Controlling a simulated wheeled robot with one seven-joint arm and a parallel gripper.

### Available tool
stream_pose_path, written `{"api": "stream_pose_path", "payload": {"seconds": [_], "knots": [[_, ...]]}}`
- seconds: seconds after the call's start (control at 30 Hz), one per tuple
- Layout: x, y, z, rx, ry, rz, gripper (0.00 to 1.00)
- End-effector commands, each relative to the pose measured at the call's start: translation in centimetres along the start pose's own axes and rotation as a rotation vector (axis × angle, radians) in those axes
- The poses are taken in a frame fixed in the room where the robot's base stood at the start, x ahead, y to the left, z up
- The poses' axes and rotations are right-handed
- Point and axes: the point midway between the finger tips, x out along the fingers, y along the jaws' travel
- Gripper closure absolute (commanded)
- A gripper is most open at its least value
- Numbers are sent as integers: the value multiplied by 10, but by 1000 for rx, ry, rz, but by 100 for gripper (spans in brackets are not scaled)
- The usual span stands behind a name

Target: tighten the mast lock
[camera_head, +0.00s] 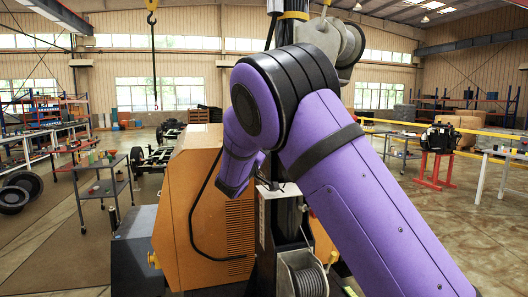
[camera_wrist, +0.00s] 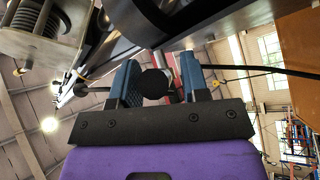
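The light tower's dark mast (camera_head: 287,225) stands upright behind my purple arm, which hides much of it. In the wrist view a round black knob (camera_wrist: 154,83), which looks like the mast lock, sits between the two blue fingers of my gripper (camera_wrist: 160,82). The knob looks close to the left finger, and a narrow gap shows before the right finger. The fingers stand apart, and I cannot tell whether either touches the knob.
The orange generator housing (camera_head: 190,215) with a black cable stands left of the mast. A cable winch drum (camera_head: 308,277) sits low on the mast and also shows in the wrist view (camera_wrist: 38,22).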

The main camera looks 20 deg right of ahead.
Motion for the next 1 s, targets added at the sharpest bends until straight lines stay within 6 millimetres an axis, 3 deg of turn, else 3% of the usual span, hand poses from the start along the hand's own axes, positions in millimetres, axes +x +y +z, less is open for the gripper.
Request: {"api": "stream_pose_path", "payload": {"seconds": [0.3, 0.43, 0.8, 1.0], "knots": [[-1, 0, -1, 0, 1, 1, 52], [-10, 0, -1, 0, 2, 0, 52], [-76, 0, -1, 1, 3, -2, 52], [-100, 0, -1, 1, 2, -1, 52]]}}
